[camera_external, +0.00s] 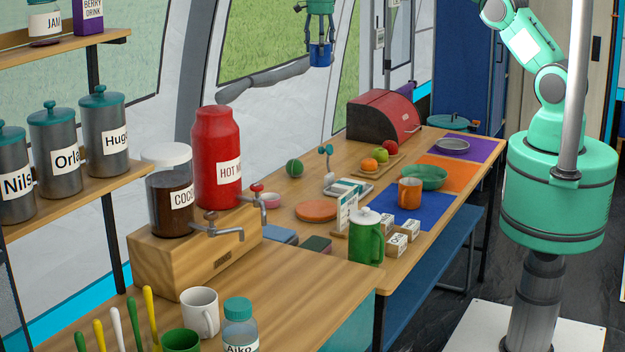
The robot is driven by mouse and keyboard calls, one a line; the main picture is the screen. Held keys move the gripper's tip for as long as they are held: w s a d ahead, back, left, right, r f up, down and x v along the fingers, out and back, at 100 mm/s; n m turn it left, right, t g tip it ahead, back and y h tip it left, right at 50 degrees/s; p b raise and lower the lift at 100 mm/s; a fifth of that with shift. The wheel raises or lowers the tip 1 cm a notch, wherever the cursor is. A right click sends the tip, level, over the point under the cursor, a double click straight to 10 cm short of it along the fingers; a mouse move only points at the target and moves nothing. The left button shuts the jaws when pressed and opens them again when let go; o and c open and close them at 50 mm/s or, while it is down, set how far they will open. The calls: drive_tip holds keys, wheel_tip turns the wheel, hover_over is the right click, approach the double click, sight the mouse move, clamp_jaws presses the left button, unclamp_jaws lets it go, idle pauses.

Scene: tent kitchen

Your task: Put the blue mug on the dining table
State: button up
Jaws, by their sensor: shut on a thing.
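The blue mug (320,56) hangs in the air near the top of the picture, in front of the tent window. My gripper (320,40) is above it, pointing down and shut on it. The finger contact is too small to see clearly. The long wooden dining table (283,219) runs from the middle to the back right, with blue, orange and purple mats. The mug appears well above the table's height, toward its far left side; its exact place over the table is unclear.
A red bread bin (382,117), a fruit board (376,165), an orange mug (410,192), a green bowl (428,178) and a green jug (366,240) stand on the table. A green ball (294,168) lies near its left edge, with some bare wood around it.

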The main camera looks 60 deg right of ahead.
drive_tip(key=s+d+f+m, duration=0.1)
drive_tip(key=s+d, duration=0.1)
drive_tip(key=d, duration=0.9)
drive_tip(key=shift+s+d+m, duration=0.2)
drive_tip(key=shift+s+m, duration=0.1)
drive_tip(key=shift+s, duration=0.05)
wheel_tip(320, 180, down, 27)
drive_tip(key=shift+w+f, duration=0.1)
drive_tip(key=shift+f, duration=0.25)
drive_tip(key=shift+f, duration=0.1)
drive_tip(key=shift+f, duration=3.05)
drive_tip(key=shift+f+b, duration=0.3)
drive_tip(key=shift+f, duration=1.55)
drive_tip(key=shift+f, duration=0.2)
